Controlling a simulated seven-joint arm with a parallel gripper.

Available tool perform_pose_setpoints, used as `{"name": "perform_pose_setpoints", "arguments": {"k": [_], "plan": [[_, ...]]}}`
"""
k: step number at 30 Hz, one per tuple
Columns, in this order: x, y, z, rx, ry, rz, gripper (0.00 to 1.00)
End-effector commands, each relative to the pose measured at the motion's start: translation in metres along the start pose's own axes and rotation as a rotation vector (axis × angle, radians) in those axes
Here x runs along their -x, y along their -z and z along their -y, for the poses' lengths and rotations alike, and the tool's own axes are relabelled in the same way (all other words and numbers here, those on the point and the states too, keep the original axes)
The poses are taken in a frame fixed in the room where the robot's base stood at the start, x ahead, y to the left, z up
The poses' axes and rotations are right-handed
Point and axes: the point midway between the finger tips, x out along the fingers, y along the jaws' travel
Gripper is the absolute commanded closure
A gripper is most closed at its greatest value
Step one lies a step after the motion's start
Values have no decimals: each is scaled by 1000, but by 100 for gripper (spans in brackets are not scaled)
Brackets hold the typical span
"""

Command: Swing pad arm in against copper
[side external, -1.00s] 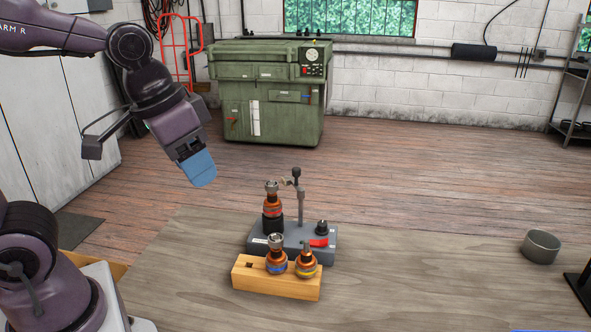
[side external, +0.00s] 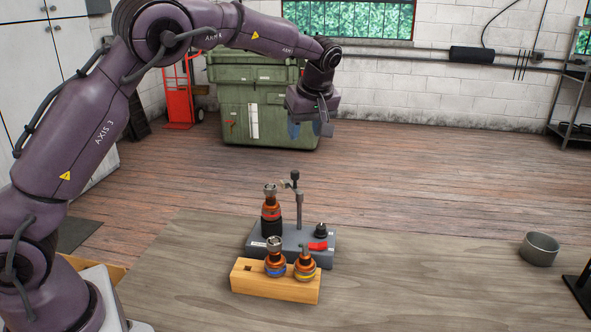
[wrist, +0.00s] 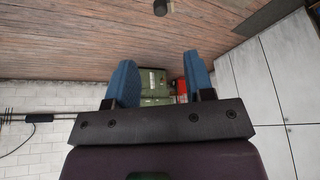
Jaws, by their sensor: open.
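A grey fixture base (side external: 258,248) stands on the bench. On its left a copper-coloured part (side external: 271,210) with a red band stands upright on a black seat. Beside it rises a grey post (side external: 299,210), topped by a short dark pad arm (side external: 293,180) close to the copper part's upper right. I cannot tell whether they touch. My gripper (side external: 308,130) is open and empty, well above and behind the fixture. Its two blue fingers also show apart in the wrist view (wrist: 158,70), where the fixture cannot be made out.
A wooden block (side external: 275,289) in front of the base holds two more copper parts, one blue-banded (side external: 275,266) and one yellow-banded (side external: 304,268), beside an empty hole. A red lever (side external: 317,246) and black knob (side external: 321,230) sit on the base's right. A grey bowl (side external: 539,248) stands far right; bench between is clear.

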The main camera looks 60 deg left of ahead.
Motion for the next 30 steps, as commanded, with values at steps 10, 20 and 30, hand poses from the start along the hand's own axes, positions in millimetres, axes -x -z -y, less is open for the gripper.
{"name": "perform_pose_setpoints", "arguments": {"k": [10,20,30], "plan": [[-38,-1,2,47,10,5,52],[-104,-2,2,46,8,5,52],[-130,-2,2,45,4,4,52]]}}
